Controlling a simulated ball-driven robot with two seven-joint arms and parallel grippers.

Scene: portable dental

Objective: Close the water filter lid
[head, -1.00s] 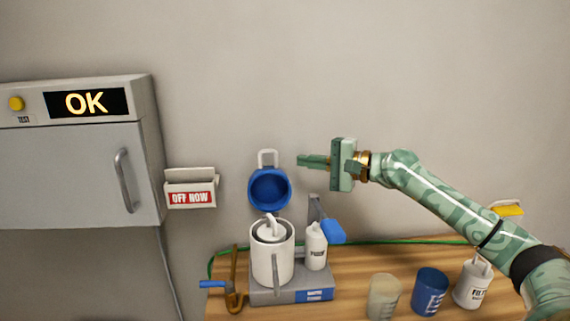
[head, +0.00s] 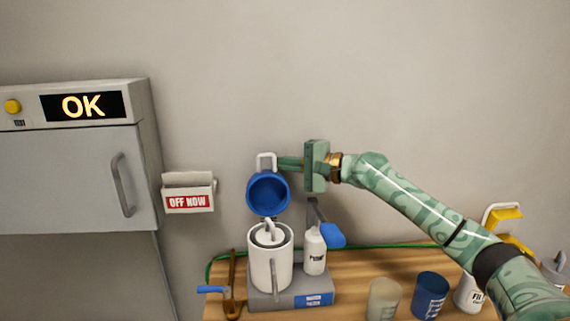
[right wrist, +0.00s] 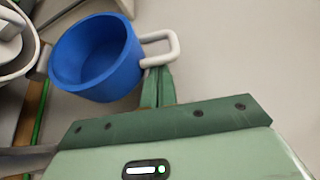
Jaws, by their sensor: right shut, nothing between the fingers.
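The water filter lid (head: 268,194) is a blue round cap with a white loop handle on top. It stands open, upright above the white filter housing (head: 270,263), with its hollow blue inside facing me. My right gripper (head: 281,163) is shut and empty, with its fingertips beside the right side of the lid's handle. In the right wrist view the shut fingers (right wrist: 158,72) end right at the white handle (right wrist: 162,48), by the blue lid (right wrist: 100,60). I cannot tell whether they touch it. My left gripper is not in view.
The housing stands on a grey base (head: 290,300) beside a white bottle (head: 315,252) and a blue lever (head: 332,236). Cups (head: 430,294) stand at the right on the wooden table (head: 350,268). A grey cabinet (head: 60,180) and a wall box (head: 188,192) are left.

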